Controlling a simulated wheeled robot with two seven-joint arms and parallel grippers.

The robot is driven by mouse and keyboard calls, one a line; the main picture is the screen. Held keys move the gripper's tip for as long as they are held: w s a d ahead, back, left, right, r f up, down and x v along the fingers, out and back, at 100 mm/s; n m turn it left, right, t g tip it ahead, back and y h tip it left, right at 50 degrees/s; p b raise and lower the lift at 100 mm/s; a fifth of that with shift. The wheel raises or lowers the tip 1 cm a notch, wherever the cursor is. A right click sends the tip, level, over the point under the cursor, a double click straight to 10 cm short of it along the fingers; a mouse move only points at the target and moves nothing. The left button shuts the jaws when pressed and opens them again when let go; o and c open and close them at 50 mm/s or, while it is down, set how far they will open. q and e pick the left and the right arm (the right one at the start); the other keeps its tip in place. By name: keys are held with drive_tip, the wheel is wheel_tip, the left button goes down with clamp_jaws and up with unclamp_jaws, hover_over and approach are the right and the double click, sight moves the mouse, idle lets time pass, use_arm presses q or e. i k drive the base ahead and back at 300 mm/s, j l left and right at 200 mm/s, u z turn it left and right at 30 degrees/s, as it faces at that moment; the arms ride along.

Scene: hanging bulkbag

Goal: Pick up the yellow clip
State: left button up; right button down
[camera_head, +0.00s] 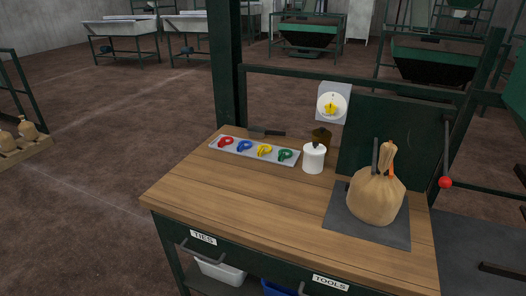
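The yellow clip (265,150) lies on a grey tray (247,158) near the back left of the wooden workbench (215,192). In the tray it sits between a blue clip (244,146) on its left and a green clip (285,155) on its right. A red clip (225,142) is at the tray's left end. Nothing covers the yellow clip. Neither of my grippers shows in the head view.
A white container (314,158) stands just right of the tray. A tied brown sack (375,198) sits on a dark plate at the bench's right. A dark-handled tool (268,132) lies behind the tray. A green post (227,65) rises behind. The bench's front left is clear.

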sight(261, 152)
drive_tip(key=i+j+u, duration=0.25)
drive_tip(key=j+u, duration=0.25)
drive_tip(key=i+j+u, duration=0.7)
drive_tip(key=u, duration=0.25)
drive_tip(key=i+u, duration=0.5)
drive_tip(key=i+j, duration=0.1)
drive_tip(key=i, duration=0.4)
drive_tip(key=i+j+z, duration=0.15)
drive_tip(key=i, duration=0.4)
drive_tip(key=i+l+z, duration=0.1)
drive_tip(key=i+z, duration=0.15)
drive_tip(key=z, duration=0.25)
drive_tip(key=i+z, duration=0.25)
drive_tip(key=z, duration=0.2)
drive_tip(key=i+j+z, duration=0.15)
drive_tip(key=z, duration=0.35)
drive_tip(key=i+j+z, duration=0.2)
drive_tip(key=z, duration=0.25)
drive_tip(key=i+z, duration=0.15)
drive_tip(key=z, duration=0.3)
drive_tip(key=i+z, duration=0.15)
drive_tip(key=z, duration=0.25)
drive_tip(key=i+j+z, duration=0.15)
drive_tip(key=z, duration=0.3)
drive_tip(key=i+j+z, duration=0.1)
drive_tip(key=z, duration=0.35)
drive_tip(key=i+j+z, duration=0.1)
drive_tip(key=j+z, duration=0.4)
drive_tip(key=z, duration=0.35)
drive_tip(key=i, duration=0.05)
